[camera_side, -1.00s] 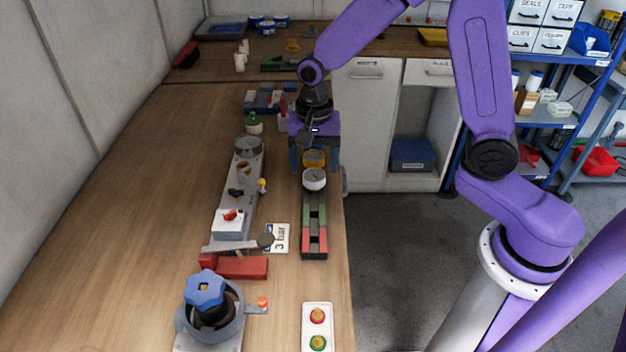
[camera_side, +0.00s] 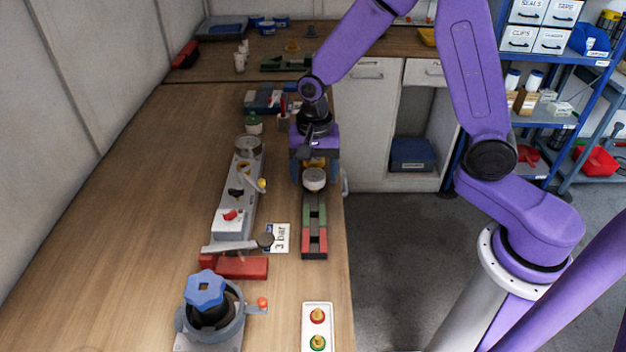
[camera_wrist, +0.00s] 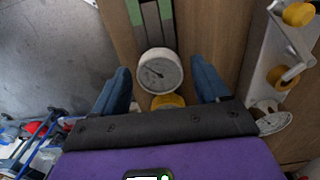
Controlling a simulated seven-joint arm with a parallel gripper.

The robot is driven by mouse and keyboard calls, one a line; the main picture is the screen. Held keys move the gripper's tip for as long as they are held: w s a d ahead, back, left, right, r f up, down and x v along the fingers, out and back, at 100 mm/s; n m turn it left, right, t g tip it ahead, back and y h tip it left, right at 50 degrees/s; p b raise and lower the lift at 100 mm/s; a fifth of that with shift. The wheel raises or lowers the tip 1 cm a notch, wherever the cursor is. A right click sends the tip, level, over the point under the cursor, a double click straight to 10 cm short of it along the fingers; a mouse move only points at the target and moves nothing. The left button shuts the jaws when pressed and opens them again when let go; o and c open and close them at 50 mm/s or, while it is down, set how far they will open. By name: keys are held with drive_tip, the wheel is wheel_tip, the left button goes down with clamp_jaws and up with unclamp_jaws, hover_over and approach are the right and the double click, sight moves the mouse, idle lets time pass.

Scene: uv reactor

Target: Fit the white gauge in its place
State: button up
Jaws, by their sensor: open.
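The white gauge (camera_side: 314,178) stands with its dial up at the far end of a rack (camera_side: 314,242) with green and red sections. In the wrist view the gauge (camera_wrist: 160,71) lies between and just beyond my blue fingertips. My gripper (camera_side: 314,172) is open, its fingers on either side of the gauge area and apart from it. A yellow part (camera_wrist: 167,101) sits directly behind the gauge, closer to my palm. A grey manifold block (camera_side: 240,195) with valves runs to the left of the rack. A round grey piece (camera_side: 248,147) is on its far end.
A blue-knobbed vessel (camera_side: 206,295) stands at the front left, near a red block (camera_side: 242,267) and lever. A "3 bar" card (camera_side: 278,238) lies between manifold and rack. A white tray with two indicators (camera_side: 317,328) is at the front. The left bench is clear.

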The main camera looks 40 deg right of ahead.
sight(314, 175)
drive_tip(key=c, duration=0.9)
drive_tip(key=shift+r, duration=2.25)
drive_tip(key=shift+w+a+r, duration=1.25)
drive_tip(key=shift+w+a, duration=0.1)
drive_tip(key=shift+w, duration=1.05)
drive_tip(key=shift+w+a+r, duration=1.3)
drive_tip(key=shift+w+a, duration=0.1)
drive_tip(key=shift+w, duration=1.05)
drive_tip(key=shift+w+a+r, duration=1.25)
drive_tip(key=shift+w+a, duration=0.1)
drive_tip(key=shift+w, duration=1.05)
